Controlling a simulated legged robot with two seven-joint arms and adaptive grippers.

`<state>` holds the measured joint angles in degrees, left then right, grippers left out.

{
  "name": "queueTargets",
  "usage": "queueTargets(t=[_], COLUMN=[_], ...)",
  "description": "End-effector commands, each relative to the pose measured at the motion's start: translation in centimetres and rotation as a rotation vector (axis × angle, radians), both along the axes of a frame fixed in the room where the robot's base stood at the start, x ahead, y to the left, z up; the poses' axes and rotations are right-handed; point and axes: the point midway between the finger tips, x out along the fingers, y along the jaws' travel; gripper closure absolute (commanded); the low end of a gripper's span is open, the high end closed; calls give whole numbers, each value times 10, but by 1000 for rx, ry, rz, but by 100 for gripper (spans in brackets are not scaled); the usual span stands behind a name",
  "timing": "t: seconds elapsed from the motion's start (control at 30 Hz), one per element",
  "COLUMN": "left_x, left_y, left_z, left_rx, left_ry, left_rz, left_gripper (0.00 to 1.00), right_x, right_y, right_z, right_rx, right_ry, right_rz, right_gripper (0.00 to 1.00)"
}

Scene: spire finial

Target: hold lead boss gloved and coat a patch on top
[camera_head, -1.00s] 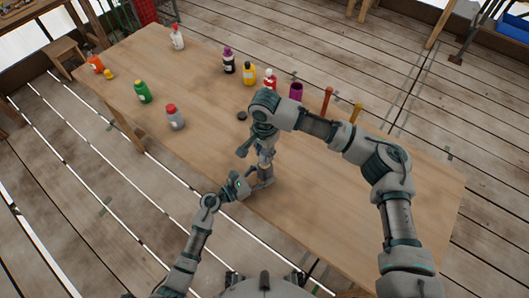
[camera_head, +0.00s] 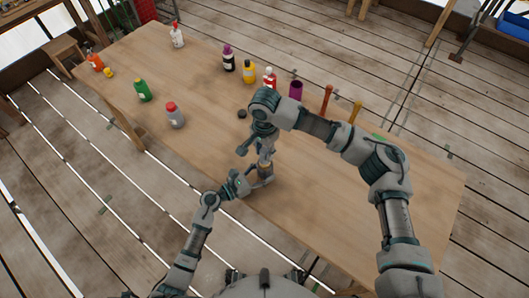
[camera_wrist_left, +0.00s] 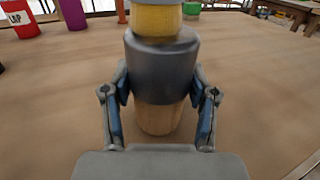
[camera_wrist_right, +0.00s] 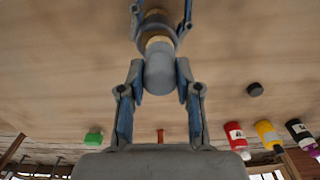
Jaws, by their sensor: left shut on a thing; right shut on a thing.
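A dark grey cylinder (camera_wrist_left: 162,68), which looks like the lead boss, stands upright on a pale wooden base (camera_wrist_left: 158,118) in the left wrist view. My left gripper (camera_wrist_left: 160,85) is shut on it, one finger on each side. A tan, bristly-looking band (camera_wrist_left: 158,20) sits directly above the boss, apparently touching its top. My right gripper (camera_wrist_right: 159,75) points down from above, shut on a grey cylindrical piece (camera_wrist_right: 160,73) in line with that tan band.
On the wooden table (camera_head: 330,210), a dark round disc (camera_head: 241,114) lies behind my grippers. Red (camera_head: 269,79), yellow (camera_head: 249,73) and black (camera_head: 229,62) bottles and a purple cup (camera_head: 295,91) stand beyond. A grey red-capped bottle (camera_head: 175,117) stands left. The table's right side is mostly clear.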

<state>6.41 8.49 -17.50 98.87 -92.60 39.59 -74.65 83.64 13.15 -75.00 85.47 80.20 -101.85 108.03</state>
Motion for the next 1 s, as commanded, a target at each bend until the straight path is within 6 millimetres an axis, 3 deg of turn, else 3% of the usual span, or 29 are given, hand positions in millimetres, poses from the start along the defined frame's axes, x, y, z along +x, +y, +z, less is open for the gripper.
queueTargets(t=[0.23,0.67,1.0], left_x=[0,0,0], left_y=[0,0,0], left_z=[-1,-1,-1], left_rx=[1,0,0], left_ry=[1,1,1], left_rz=[-1,-1,-1], left_gripper=[82,82,82], right_x=[5,-16,-1], right_y=[-1,-1,0], right_z=[-1,0,0], right_rx=[-1,-2,0], right_ry=[0,1,1], right_rz=[0,0,-2], right_gripper=[100,100,100])
